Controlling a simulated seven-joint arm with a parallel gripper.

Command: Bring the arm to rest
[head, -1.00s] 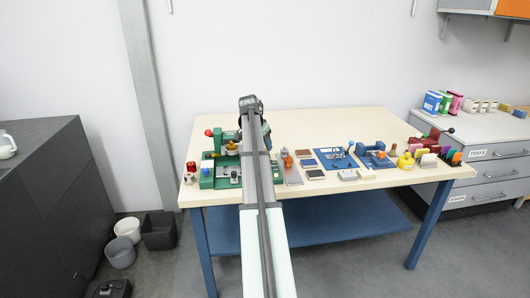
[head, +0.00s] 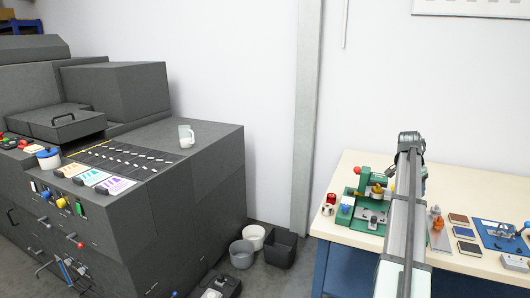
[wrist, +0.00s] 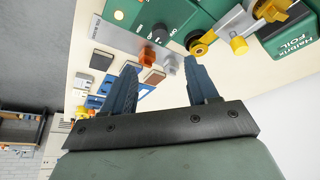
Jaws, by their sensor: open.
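My arm (head: 405,215) reaches out over the wooden-topped table (head: 345,168) at the right of the head view. Its fingers are hidden there behind the arm's own end. In the wrist view my gripper (wrist: 160,82) is open, with its two dark blue fingers apart and nothing between them. Beyond the fingertips lie a small grey knob-like piece (wrist: 169,64) and an orange piece (wrist: 147,57). A green machine (head: 369,208) stands left of the arm in the head view; its green body also shows at the top of the wrist view (wrist: 205,18).
A large dark grey machine (head: 205,165) fills the left, with a clear mug (head: 186,137) on top. Bins (head: 279,250) stand on the floor between.

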